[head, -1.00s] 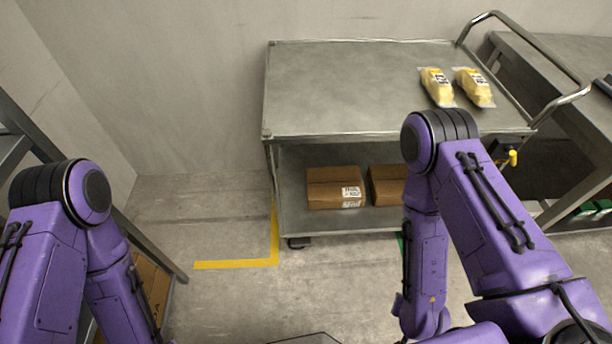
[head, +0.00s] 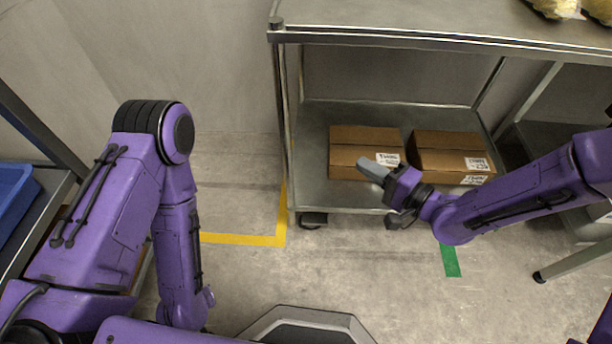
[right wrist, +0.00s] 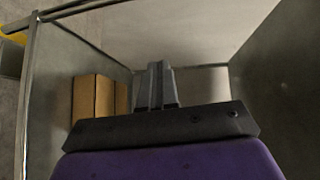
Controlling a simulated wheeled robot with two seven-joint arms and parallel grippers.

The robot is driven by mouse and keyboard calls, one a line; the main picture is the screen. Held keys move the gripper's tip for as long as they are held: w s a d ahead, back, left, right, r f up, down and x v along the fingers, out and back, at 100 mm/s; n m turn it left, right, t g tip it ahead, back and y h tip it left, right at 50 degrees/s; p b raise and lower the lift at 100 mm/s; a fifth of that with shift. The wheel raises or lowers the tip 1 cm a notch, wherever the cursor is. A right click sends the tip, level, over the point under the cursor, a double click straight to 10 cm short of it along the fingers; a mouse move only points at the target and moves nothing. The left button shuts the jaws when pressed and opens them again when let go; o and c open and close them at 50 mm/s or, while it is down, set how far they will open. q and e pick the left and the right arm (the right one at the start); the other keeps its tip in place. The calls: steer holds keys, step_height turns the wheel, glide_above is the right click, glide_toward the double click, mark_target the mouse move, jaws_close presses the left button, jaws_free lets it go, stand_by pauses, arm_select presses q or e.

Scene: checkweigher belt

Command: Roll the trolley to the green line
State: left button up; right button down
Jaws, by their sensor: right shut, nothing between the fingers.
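The trolley is a grey metal cart with a top shelf (head: 400,18) and a lower shelf (head: 312,150). A green line (head: 450,261) lies on the floor below the trolley's front edge, right of the yellow corner mark. My right gripper (head: 370,168) is shut and empty, in front of the lower shelf beside the left carton; I cannot tell whether it touches anything. Its closed fingers also show in the right wrist view (right wrist: 156,85). My left arm hangs at the left, its gripper out of sight.
Two brown cartons (head: 365,140) (head: 450,152) sit on the lower shelf. Yellow packs (head: 553,8) lie on the top shelf. Yellow tape (head: 240,239) marks the floor. A rack with a blue bin (head: 14,195) stands at left. Floor in front is clear.

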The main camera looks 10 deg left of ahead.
arm_select(q)
step_height(320, 180, down, 8)
steer(key=s+b, duration=0.1)
steer(key=b, duration=0.5)
steer(key=shift+d+m+g+h, duration=0.25)
steer(key=shift+m+g+h, duration=0.05)
arm_select(e)
steer(key=w+a+y, duration=0.1)
steer(key=w+a, duration=0.1)
steer(key=a, duration=0.5)
steer(key=w+a+r+n+g+y, duration=0.1)
steer(key=a, duration=0.6)
steer(key=shift+w+r, duration=0.3)
steer(key=shift+w, duration=0.05)
arm_select(q)
steer(key=shift+f, duration=0.1)
arm_select(e)
steer(key=shift+a, duration=0.1)
